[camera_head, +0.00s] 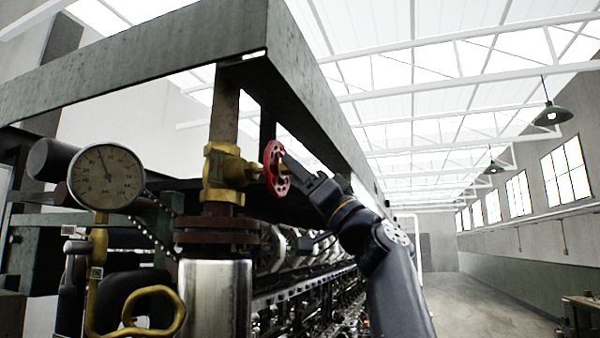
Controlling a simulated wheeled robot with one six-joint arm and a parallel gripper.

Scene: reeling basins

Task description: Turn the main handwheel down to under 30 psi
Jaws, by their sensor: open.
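The red handwheel (272,168) sits on the right side of a brass valve (222,172) on a vertical pipe, seen nearly edge-on. My gripper (288,168) is at the wheel's right side, its fingers pointing left at the rim. The fingers overlap the wheel in the picture; I cannot tell whether they touch it. The jaws are open. A round pressure gauge (106,178) hangs at the left, its needle pointing up and slightly left of vertical. The numbers on its dial are too small to read surely.
A heavy green-grey frame beam (130,60) runs overhead, close above the valve. A rusty flange (216,236) and a silver cylinder (215,300) stand below the valve. A yellow curved handle (168,292) is at the lower left. An open aisle floor (480,305) lies to the right.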

